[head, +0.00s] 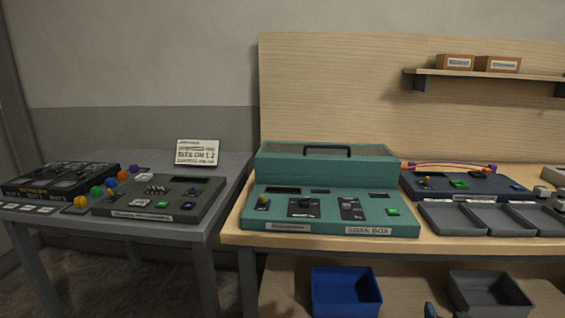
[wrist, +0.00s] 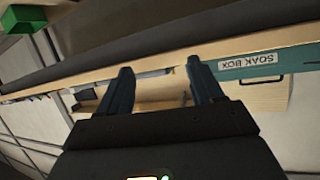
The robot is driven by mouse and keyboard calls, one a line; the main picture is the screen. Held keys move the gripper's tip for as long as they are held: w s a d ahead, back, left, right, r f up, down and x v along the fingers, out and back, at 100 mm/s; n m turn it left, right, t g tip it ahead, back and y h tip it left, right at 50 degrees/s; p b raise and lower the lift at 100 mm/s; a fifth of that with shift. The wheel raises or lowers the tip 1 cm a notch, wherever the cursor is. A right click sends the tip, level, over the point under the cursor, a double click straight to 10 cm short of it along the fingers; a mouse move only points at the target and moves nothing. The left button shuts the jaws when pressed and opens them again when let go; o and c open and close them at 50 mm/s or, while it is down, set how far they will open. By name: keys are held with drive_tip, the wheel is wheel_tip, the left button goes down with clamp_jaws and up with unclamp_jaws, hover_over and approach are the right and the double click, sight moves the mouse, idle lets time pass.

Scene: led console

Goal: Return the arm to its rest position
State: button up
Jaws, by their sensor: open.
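My gripper (wrist: 160,66) shows in the wrist view with its two dark fingers apart and nothing between them. It is in front of the wooden bench edge, close to the teal console labelled "SOAK BOX" (wrist: 230,66), whose front strip shows at the right. A small dark blue tip (head: 430,310) at the bottom edge of the head view may be part of my arm; I cannot tell.
A grey table (head: 232,175) at the left holds a dark green console (head: 120,208), a black console and several coloured knobs. Grey trays (head: 450,218) and a blue console (head: 475,186) are right of the teal one. A blue bin (head: 345,292) and a dark bin (head: 488,296) are below the bench.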

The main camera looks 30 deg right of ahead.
drive_tip(key=s+a+r+n+t+y, duration=0.25)
drive_tip(key=s+a+n+y, duration=0.25)
drive_tip(key=s+a, duration=0.5)
drive_tip(key=s+a+r+n+t+y, duration=0.1)
drive_tip(key=s+a+n+t+y, duration=0.45)
drive_tip(key=a, duration=0.95)
drive_tip(key=s+a+r+g, duration=0.2)
drive_tip(key=s+a+r, duration=0.3)
drive_tip(key=s+r, duration=0.1)
drive_tip(key=shift+s+a+r, duration=0.35)
drive_tip(key=shift+s, duration=0.35)
